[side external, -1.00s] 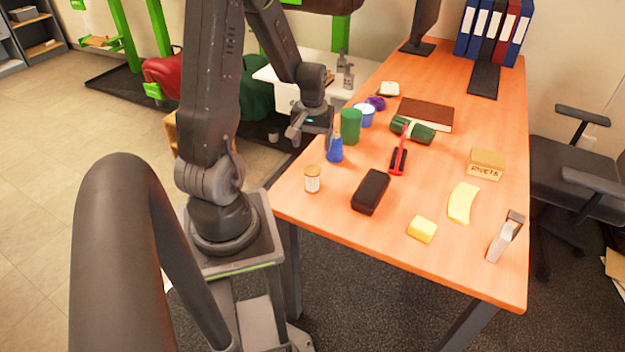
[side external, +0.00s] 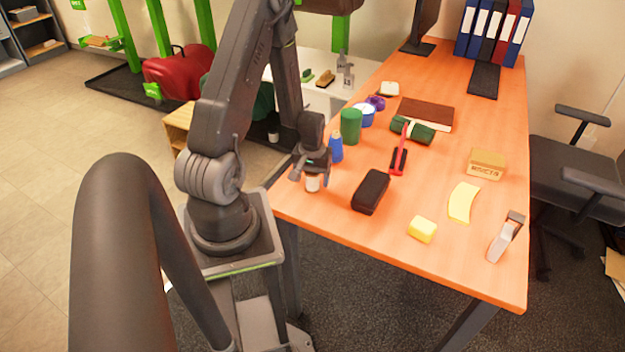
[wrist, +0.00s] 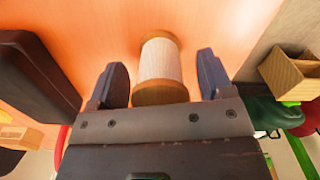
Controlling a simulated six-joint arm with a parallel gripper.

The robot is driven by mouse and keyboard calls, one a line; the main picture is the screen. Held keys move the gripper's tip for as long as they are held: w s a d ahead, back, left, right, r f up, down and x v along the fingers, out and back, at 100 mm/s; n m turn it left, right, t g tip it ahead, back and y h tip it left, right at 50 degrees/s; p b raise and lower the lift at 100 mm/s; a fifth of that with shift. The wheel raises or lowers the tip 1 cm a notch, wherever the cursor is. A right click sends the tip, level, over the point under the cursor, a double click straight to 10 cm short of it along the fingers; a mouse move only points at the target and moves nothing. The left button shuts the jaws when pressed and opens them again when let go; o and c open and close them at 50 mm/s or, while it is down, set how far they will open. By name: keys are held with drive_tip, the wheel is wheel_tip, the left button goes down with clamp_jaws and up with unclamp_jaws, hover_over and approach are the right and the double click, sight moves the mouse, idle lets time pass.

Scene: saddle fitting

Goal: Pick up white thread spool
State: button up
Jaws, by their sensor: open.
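The white thread spool (side external: 312,184) stands near the left front edge of the orange table, its upper part hidden by my gripper (side external: 311,168) in the side view. In the wrist view the spool (wrist: 159,66) shows white thread between two tan ends. It lies in the gap between the two dark fingers of my gripper (wrist: 158,82), with space visible on both sides. My gripper is open and holds nothing.
A black case (side external: 371,191) lies right of the spool. A blue bottle (side external: 336,147) and a green cylinder (side external: 351,126) stand just behind it. The orange table (side external: 330,215) is clear in front.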

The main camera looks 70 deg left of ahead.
drive_tip(key=shift+f, duration=0.1)
drive_tip(key=c, duration=0.9)
